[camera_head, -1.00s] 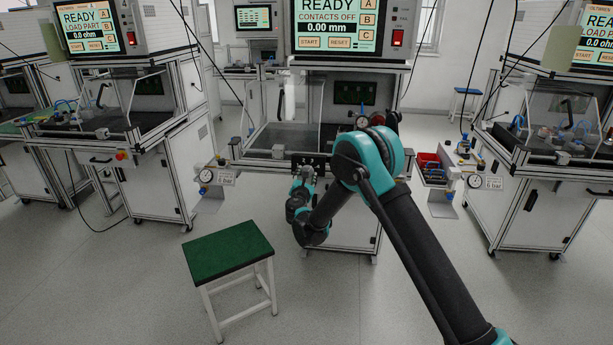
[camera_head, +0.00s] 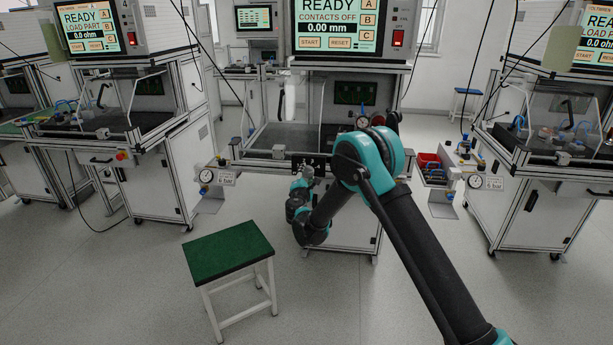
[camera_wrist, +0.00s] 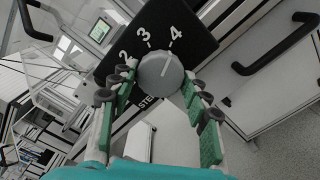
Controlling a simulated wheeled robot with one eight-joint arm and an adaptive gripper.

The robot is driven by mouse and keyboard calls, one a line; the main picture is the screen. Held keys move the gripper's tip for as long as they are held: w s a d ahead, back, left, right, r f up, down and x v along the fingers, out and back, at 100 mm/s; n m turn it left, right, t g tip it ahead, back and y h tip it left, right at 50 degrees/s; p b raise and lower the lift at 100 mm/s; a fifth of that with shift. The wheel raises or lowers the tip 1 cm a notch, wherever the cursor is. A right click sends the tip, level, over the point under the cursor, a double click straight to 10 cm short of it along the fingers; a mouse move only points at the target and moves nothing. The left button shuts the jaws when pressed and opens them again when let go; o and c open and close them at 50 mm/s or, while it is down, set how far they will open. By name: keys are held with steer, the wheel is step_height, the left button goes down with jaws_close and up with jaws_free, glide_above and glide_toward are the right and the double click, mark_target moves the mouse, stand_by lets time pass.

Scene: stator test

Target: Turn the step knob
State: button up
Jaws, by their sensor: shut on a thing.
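The step knob (camera_wrist: 160,70) is a round grey dial on a black plate (camera_wrist: 190,28) marked 2, 3 and 4, with part of a "STE..." label below it. A light line on the knob's face points up and right, roughly toward the 4. My gripper (camera_wrist: 158,79) has its green-padded fingers on either side of the knob, shut on it. In the head view my gripper (camera_head: 305,176) is at the small black panel (camera_head: 318,160) on the front of the middle station. The knob is too small to read there.
A black handle (camera_wrist: 275,45) is on the cabinet front to the right in the wrist view. A green-topped stool (camera_head: 228,251) stands on the floor left of my arm.

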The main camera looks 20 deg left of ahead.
stand_by(0.4)
steer(key=o, duration=1.2)
steer(key=shift+c, duration=0.2)
steer(key=v, duration=1.2)
steer(key=shift+f, duration=0.1)
